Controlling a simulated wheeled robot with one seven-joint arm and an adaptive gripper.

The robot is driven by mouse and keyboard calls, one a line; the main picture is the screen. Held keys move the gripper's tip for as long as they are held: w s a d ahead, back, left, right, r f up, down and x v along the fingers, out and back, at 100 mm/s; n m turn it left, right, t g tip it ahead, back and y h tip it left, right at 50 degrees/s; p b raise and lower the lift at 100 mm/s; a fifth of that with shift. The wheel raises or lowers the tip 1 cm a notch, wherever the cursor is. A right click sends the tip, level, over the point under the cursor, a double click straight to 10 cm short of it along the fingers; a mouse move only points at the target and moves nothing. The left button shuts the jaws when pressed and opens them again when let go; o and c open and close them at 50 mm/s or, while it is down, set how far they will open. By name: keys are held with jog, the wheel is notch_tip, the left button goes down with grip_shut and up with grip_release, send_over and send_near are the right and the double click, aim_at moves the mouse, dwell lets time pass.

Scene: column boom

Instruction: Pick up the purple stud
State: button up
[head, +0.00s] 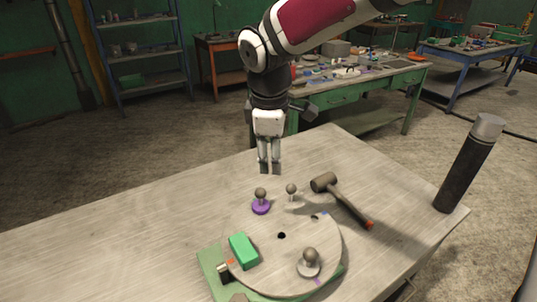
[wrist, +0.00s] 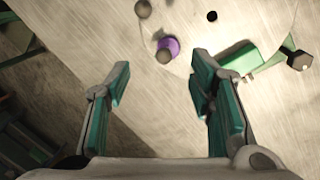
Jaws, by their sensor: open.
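The purple stud (head: 261,207) has a flat purple base and a dark round knob. It stands upright at the far left edge of the round grey disc (head: 262,227). In the wrist view the purple stud (wrist: 170,45) shows beyond my fingertips, a little right of the middle between them. My gripper (head: 269,170) points down, open and empty, above the table and behind the stud, apart from it. In the wrist view my gripper (wrist: 158,85) has its two green-padded fingers spread wide.
A small grey stud (head: 291,189) stands right of the purple one. A larger grey stud (head: 309,262) and a green block (head: 243,251) are on the disc. A hammer (head: 343,199) and a dark cylinder (head: 465,172) are to the right. The table's left is clear.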

aim_at(260, 190)
jog(key=shift+n, duration=0.6)
jog(key=w+f, duration=0.1)
jog(key=f, duration=0.2)
jog(key=a+f, duration=0.1)
jog(key=f, duration=0.2)
jog(key=w+a+f, duration=0.1)
jog(key=f, duration=0.3)
jog(key=shift+w+a, duration=0.25)
jog(key=shift+w, duration=0.05)
jog(key=shift+s+a+p+x, duration=0.15)
jog(key=shift+x, duration=0.7)
jog(key=shift+s+a+p+x, duration=0.1)
jog(key=shift+p+x, duration=0.1)
jog(key=shift+x, duration=0.7)
jog(key=shift+s+a+p+x, duration=0.15)
jog(key=shift+x, duration=0.7)
jog(key=shift+f, duration=0.1)
jog(key=shift+c, duration=0.6)
grip_shut()
